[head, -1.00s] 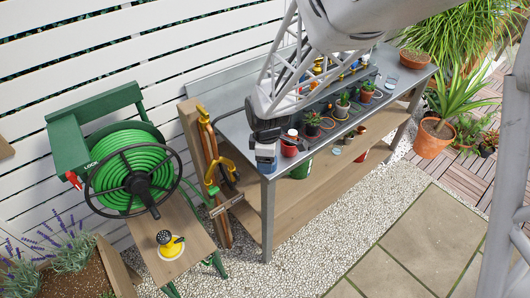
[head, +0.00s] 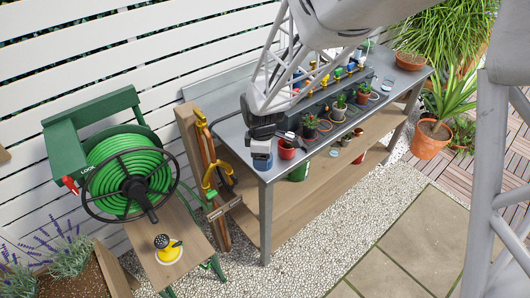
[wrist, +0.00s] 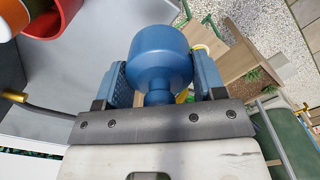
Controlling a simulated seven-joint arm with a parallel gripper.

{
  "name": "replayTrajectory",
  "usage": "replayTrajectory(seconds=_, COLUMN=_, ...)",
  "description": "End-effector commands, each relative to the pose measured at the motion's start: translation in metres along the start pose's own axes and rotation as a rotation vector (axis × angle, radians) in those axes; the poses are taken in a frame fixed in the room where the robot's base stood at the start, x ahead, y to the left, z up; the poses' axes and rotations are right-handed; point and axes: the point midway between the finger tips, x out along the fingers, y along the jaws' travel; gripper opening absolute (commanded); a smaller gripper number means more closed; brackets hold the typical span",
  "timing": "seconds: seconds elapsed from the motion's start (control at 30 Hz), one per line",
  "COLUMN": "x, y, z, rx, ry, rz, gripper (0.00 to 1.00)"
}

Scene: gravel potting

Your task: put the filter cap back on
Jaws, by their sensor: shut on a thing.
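My gripper (head: 261,160) is over the near left end of the metal bench in the head view. In the wrist view its two blue finger pads (wrist: 163,82) are shut on a blue rounded cap-like piece (wrist: 160,55) with a narrower neck, apparently the filter cap. The piece is small and hard to separate from the fingers in the head view. A dark manifold (head: 303,105) with yellow, blue and red fittings lies along the back of the bench. I cannot tell which part is the filter body.
A red pot (head: 287,152) stands close right of my gripper; it also shows in the wrist view (wrist: 55,25). Several small potted plants stand further along the bench (head: 255,122). A green hose reel (head: 130,175) and a yellow-based sprinkler (head: 168,247) are at the left.

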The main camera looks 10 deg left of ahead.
Motion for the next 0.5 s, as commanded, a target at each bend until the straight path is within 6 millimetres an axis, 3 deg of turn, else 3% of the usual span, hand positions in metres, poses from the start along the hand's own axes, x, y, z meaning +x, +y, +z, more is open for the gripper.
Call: replayTrajectory(seconds=0.5, x=-0.026, y=0.102, z=-0.037, rx=0.043, ry=0.001, rz=0.001, gripper=0.40)
